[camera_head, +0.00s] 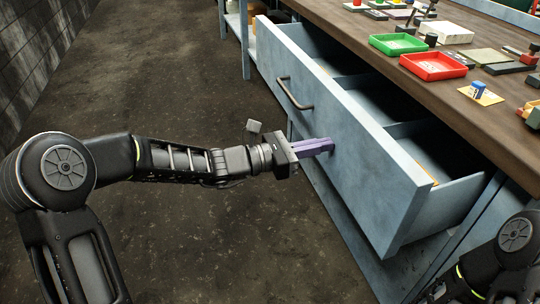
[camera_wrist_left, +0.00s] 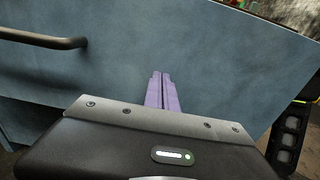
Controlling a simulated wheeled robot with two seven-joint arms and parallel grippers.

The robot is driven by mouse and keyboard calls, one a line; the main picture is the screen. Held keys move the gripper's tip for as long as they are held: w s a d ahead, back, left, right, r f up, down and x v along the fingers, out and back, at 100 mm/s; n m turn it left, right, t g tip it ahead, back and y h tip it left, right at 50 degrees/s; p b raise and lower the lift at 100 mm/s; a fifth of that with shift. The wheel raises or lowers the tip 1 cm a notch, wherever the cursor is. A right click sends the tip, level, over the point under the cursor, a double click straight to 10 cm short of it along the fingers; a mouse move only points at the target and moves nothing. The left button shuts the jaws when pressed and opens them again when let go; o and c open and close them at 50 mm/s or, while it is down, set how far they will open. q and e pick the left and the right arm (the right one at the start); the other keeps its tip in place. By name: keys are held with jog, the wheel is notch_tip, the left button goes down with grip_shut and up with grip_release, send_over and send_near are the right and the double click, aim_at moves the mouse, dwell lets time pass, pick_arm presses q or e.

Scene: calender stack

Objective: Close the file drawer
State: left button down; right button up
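The blue-grey file drawer (camera_head: 348,150) is pulled out from under the workbench, and its inside shows open from above. Its front has a dark bar handle (camera_head: 291,93); the handle also shows at the left in the left wrist view (camera_wrist_left: 42,38). My left gripper (camera_head: 330,146) points at the drawer front, below and right of the handle. Its purple fingers (camera_wrist_left: 161,92) lie close together with nothing seen between them. The fingertips are at or very near the front panel; I cannot tell if they touch. My right gripper is out of view; only part of that arm shows at bottom right.
The wooden bench top (camera_head: 400,75) holds a green tray (camera_head: 398,44), a red tray (camera_head: 433,66) and several small items. Drawer dividers and a yellowish item (camera_head: 428,172) show inside the drawer. The dark floor (camera_head: 170,80) left of the bench is clear.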

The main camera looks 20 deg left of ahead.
pick_arm(q)
jog(key=x, duration=1.7)
jog(key=shift+r, duration=0.2)
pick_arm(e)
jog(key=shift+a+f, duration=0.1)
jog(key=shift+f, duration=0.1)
pick_arm(q)
jog(key=shift+r, duration=0.1)
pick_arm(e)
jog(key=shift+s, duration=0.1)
